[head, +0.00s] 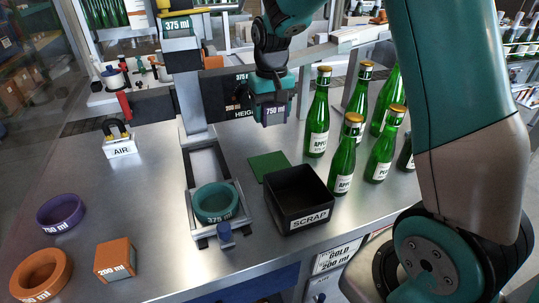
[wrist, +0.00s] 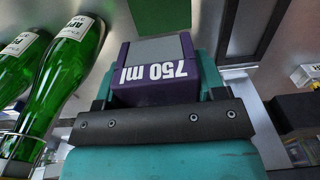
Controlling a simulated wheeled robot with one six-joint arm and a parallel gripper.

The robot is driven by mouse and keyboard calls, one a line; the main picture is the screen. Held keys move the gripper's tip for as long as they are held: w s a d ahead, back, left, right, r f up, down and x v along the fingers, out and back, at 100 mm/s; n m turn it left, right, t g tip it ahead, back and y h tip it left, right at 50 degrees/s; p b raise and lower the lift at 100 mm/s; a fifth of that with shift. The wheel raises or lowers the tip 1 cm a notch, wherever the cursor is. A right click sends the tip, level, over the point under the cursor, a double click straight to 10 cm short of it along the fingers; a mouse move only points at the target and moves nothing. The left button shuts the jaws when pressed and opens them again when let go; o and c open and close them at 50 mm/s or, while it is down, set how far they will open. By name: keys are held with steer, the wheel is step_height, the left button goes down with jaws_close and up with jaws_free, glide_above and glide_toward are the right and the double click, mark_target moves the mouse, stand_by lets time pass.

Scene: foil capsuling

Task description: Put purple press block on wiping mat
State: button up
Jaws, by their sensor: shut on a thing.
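The purple press block (head: 273,114), marked 750 ml, is held in my gripper (head: 272,98) above the bench. In the wrist view the block (wrist: 154,72) sits between the teal fingers of my gripper (wrist: 157,90), which is shut on it. The wiping mat is a flat green square (head: 268,166) on the bench, behind and left of the black scrap bin. The block is in the air, apart from the mat. Part of the mat (wrist: 165,15) also shows at the top of the wrist view, beyond the block.
The black scrap bin (head: 298,222) stands close in front of the mat. Several green bottles (head: 317,115) stand to the right. A press stand with a teal ring (head: 215,203) is at left. An orange 200 ml block (head: 115,260) and a purple ring (head: 61,212) lie further left.

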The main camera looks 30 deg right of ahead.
mark_target(271, 165)
step_height(271, 165, down, 14)
steer(key=shift+f+p, duration=0.25)
steer(key=shift+p, duration=0.95)
steer(key=shift+f, duration=0.15)
steer(key=o, duration=1)
steer(key=shift+c, duration=0.2)
step_height(271, 165, up, 12)
steer(key=b, duration=0.3)
steer(key=s+a+r+n+y, duration=0.2)
steer(key=s+a+r+n, duration=0.2)
steer(key=s+a+r, duration=0.55)
steer(key=s+a+n+y, duration=0.1)
steer(key=s+a, duration=0.3)
steer(key=s, duration=0.4)
steer(key=s+a+n+y, duration=0.1)
steer(key=s+a+n, duration=0.3)
steer(key=s, duration=0.5)
steer(key=shift+s+a+r, duration=0.2)
steer(key=shift+a+r, duration=0.05)
